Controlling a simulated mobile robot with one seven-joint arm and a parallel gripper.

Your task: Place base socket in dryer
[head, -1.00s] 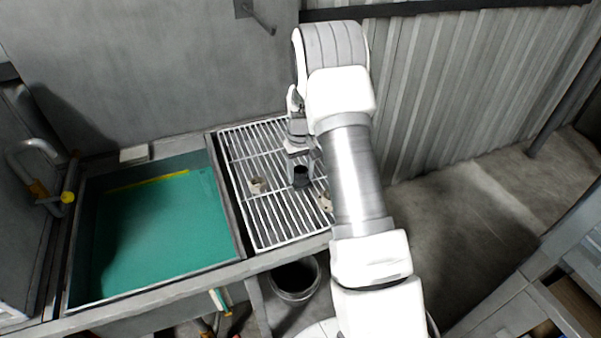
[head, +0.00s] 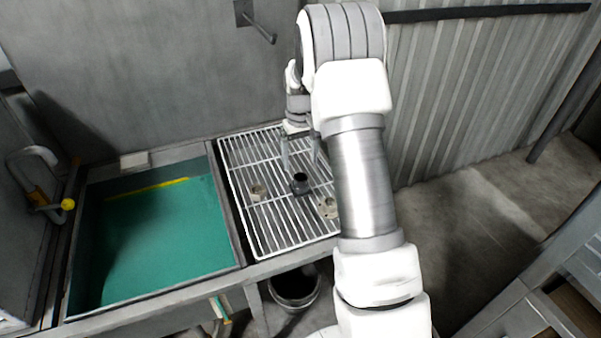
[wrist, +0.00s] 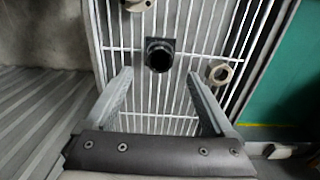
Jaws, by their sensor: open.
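A dark, round, hollow piece, which looks like the base socket (head: 300,184), sits on the white wire rack (head: 262,232) beside the sink. In the wrist view the socket (wrist: 159,55) shows its open round end and a squarish edge behind it. The rack looks like the dryer, though I cannot be sure. My gripper (head: 300,158) is open and empty above the rack, just behind and above the socket. In the wrist view its two fingers spread to either side, and the socket lies beyond the tips, apart from them.
Two beige parts lie on the rack, one left (head: 258,192) and one right (head: 328,208) of the socket. A sink with a green bottom (head: 165,240) is at the left. A dark bucket (head: 296,285) stands below the rack. A peg (head: 262,30) juts from the wall.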

